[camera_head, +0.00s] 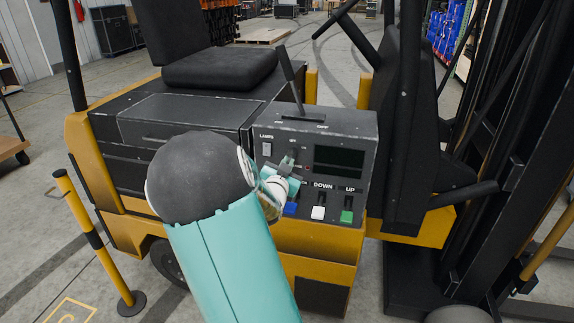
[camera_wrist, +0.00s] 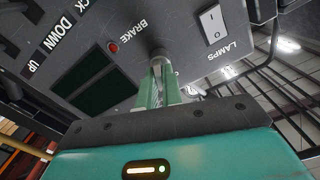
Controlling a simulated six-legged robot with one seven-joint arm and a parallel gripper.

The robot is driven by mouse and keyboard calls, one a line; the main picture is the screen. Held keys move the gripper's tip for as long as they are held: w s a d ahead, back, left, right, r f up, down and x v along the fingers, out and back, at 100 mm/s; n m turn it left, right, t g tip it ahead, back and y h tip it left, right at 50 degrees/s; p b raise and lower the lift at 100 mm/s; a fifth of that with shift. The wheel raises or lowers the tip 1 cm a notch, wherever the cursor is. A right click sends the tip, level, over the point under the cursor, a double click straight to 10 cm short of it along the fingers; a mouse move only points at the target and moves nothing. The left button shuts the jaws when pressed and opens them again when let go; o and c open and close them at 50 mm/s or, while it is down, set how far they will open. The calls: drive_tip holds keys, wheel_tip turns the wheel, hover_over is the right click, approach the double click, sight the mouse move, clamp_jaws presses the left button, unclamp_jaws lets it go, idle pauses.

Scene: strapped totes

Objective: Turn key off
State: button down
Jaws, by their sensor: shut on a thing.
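The key (camera_wrist: 161,54) shows in the wrist view as a small grey knob-like piece at the panel face, between the BRAKE and LAMPS labels. My gripper (camera_wrist: 160,72) has its two pale green fingers closed together around it. In the head view my gripper (camera_head: 286,168) reaches the left part of the forklift's dark control panel (camera_head: 345,122), below the LAMPS switch. The fingers mostly hide the key, and I cannot tell its turn angle.
The lamps switch (camera_head: 266,149) is close to my gripper. A red light (camera_wrist: 112,47) sits by BRAKE.

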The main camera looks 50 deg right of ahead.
drive_tip(key=shift+n, duration=2)
drive_tip(key=c, duration=1.6)
unclamp_jaws()
drive_tip(key=shift+o, duration=0.2)
drive_tip(key=v, duration=1.3)
drive_tip(key=shift+s+a, duration=0.2)
drive_tip(key=shift+a, duration=0.15)
